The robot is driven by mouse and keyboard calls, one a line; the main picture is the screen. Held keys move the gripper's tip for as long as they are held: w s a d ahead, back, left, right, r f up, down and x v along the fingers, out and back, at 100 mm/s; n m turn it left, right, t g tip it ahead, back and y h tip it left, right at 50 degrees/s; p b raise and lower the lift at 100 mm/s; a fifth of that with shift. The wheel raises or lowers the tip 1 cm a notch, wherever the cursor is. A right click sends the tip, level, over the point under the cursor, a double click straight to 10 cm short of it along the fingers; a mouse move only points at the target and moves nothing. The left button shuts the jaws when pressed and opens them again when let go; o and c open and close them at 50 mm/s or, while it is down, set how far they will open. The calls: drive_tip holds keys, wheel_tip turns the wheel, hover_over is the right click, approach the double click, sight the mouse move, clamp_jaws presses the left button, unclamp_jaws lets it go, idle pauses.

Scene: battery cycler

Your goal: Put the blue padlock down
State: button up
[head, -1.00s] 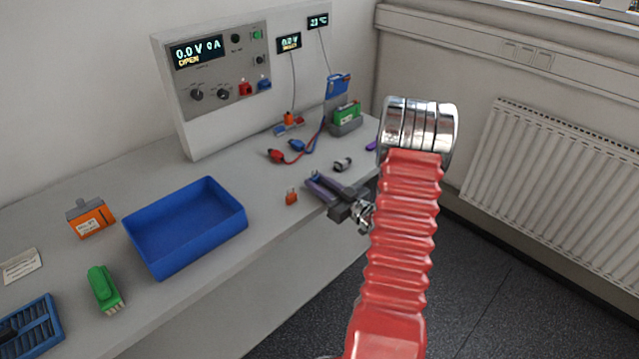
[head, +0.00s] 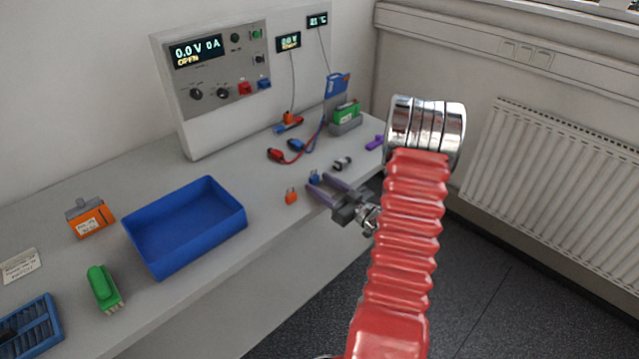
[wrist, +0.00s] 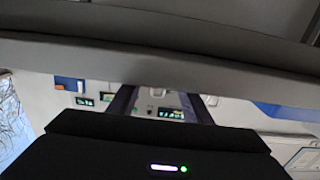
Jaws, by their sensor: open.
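The small blue padlock (head: 314,178) is at the tips of my gripper's fingers in the head view, low at the bench top beside a similar orange padlock (head: 291,197). My gripper (head: 319,183) is open, its two purple-grey fingers spread apart over the front part of the bench (head: 265,262). I cannot tell whether a finger still touches the blue padlock. In the wrist view the spread fingers of my gripper (wrist: 160,104) show, but I cannot make out the blue padlock there.
A blue tray (head: 240,228) stands to the left. A metallic cylinder (head: 342,163) and a purple item (head: 374,142) lie to the right. Behind are red and blue clips (head: 276,155), a green battery in a cradle (head: 345,127) and the cycler (head: 212,95).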

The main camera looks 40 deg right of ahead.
drive_tip(key=s, duration=1)
drive_tip(key=shift+s+d, duration=0.15)
idle(0.4)
